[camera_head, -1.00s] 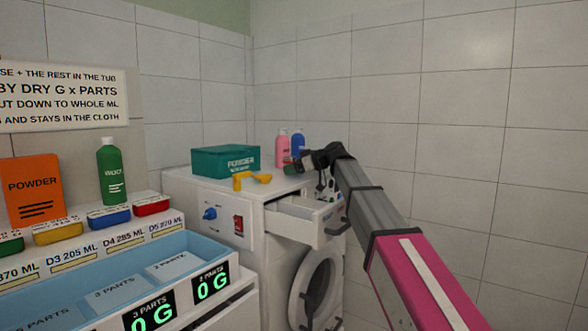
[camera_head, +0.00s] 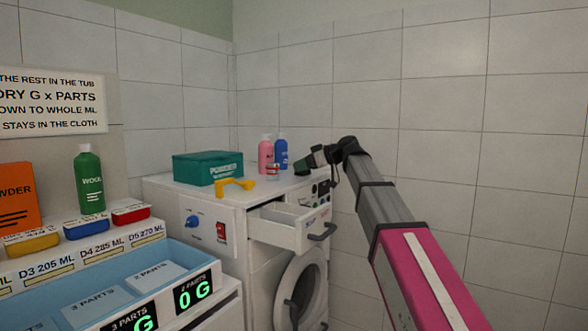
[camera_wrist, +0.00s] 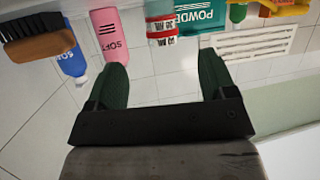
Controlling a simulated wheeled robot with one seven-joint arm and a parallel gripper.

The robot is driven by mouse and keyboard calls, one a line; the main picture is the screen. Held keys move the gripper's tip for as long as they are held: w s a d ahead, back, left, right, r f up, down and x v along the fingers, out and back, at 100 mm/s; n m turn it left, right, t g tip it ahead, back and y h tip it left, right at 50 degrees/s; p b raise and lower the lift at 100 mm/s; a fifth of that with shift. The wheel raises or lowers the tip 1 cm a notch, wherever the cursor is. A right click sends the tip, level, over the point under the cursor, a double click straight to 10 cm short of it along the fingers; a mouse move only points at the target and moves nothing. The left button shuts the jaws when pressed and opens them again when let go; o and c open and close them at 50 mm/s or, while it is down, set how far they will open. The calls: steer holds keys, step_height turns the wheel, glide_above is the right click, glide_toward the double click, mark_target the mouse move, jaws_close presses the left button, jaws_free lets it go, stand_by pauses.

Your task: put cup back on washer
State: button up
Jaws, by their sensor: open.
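The small clear cup with red bands (camera_head: 272,172) stands upright on top of the white washer (camera_head: 165,190), in front of the pink bottle. My gripper (camera_head: 301,165) is just to the right of the cup, apart from it and above the washer's right edge. In the wrist view the cup (camera_wrist: 161,28) is beyond the gap between the two green fingers of my gripper (camera_wrist: 162,65). The fingers are spread and nothing is between them.
On the washer are a teal powder box (camera_head: 207,168), a yellow scoop (camera_head: 235,186), a pink bottle (camera_head: 265,155) and a blue bottle (camera_head: 281,153). The washer's drawer (camera_head: 285,228) is pulled out. A brown brush (camera_wrist: 40,45) shows in the wrist view.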

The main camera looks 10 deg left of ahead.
steer(key=shift+s+d+r, duration=0.1)
steer(key=shift+d+r, duration=0.05)
steer(key=shift+d, duration=0.1)
steer(key=s+d+f+m+h, duration=0.1)
steer(key=d+f+m+h, duration=0.3)
steer(key=f, duration=0.7)
steer(key=s+d+f+m, duration=0.1)
steer(key=d+f+m, duration=0.1)
steer(key=d+f, duration=0.65)
steer(key=s+d+f+m+h, duration=0.2)
steer(key=f+m+h, duration=0.1)
steer(key=f, duration=1.1)
steer(key=s+d+f+m+g+h, duration=0.1)
steer(key=s+d+f+m+h, duration=0.2)
steer(key=s+d+f, duration=0.6)
steer(key=s+d+f+m+g+h, duration=0.2)
steer(key=s+d+f, duration=0.7)
steer(key=f, duration=0.7)
steer(key=shift+s+d+m+h, duration=0.45)
steer(key=shift+m+h, duration=0.35)
steer(key=shift+m, duration=0.3)
